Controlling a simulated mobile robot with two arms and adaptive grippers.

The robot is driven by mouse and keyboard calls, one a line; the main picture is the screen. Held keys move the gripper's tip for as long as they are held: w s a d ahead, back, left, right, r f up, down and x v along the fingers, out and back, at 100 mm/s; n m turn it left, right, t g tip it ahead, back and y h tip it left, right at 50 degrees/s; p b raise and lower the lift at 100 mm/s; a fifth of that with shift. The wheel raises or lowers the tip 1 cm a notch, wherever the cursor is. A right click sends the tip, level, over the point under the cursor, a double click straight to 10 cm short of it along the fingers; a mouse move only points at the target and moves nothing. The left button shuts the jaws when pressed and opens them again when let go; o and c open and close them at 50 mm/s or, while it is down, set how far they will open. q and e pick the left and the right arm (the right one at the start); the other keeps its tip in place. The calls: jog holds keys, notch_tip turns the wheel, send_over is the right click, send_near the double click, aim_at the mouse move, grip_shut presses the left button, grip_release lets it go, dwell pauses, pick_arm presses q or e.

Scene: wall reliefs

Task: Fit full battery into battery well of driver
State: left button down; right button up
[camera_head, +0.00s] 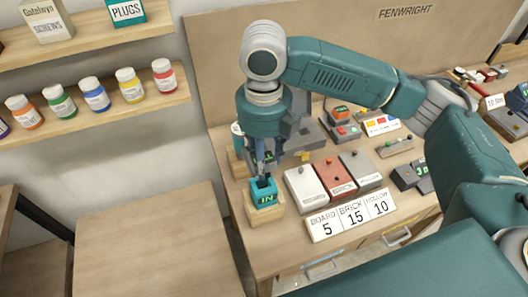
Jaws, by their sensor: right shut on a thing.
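My right gripper (264,168) points down just above a teal box (264,194) marked IN, at the left end of the workbench. It is shut on a small dark thing, mostly hidden by the fingers, and I cannot tell whether that is the battery. The teal box sits on a light wooden block (264,213). I cannot tell whether the held thing touches the box. Dark blocks with green marks (407,177) stand at the right. I cannot make out the driver or its battery well for certain. My left gripper is not in view.
White, red and grey boxes (333,181) stand right of the gripper, behind a sign (351,215) reading BOARD 5, BRICK 15, HOLLOW 10. The workbench (285,255) has a clear front strip. Shelves with jars (95,94) hang left, above a bare wooden table (150,250).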

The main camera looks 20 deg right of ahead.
jog(key=shift+f+b, duration=0.35)
jog(key=shift+f, duration=0.9)
jog(key=shift+p, duration=0.55)
jog(key=shift+p, duration=0.5)
dwell(0.6)
jog(key=shift+p, duration=0.45)
jog(key=shift+f+b, duration=0.8)
jog(key=shift+f, duration=1.55)
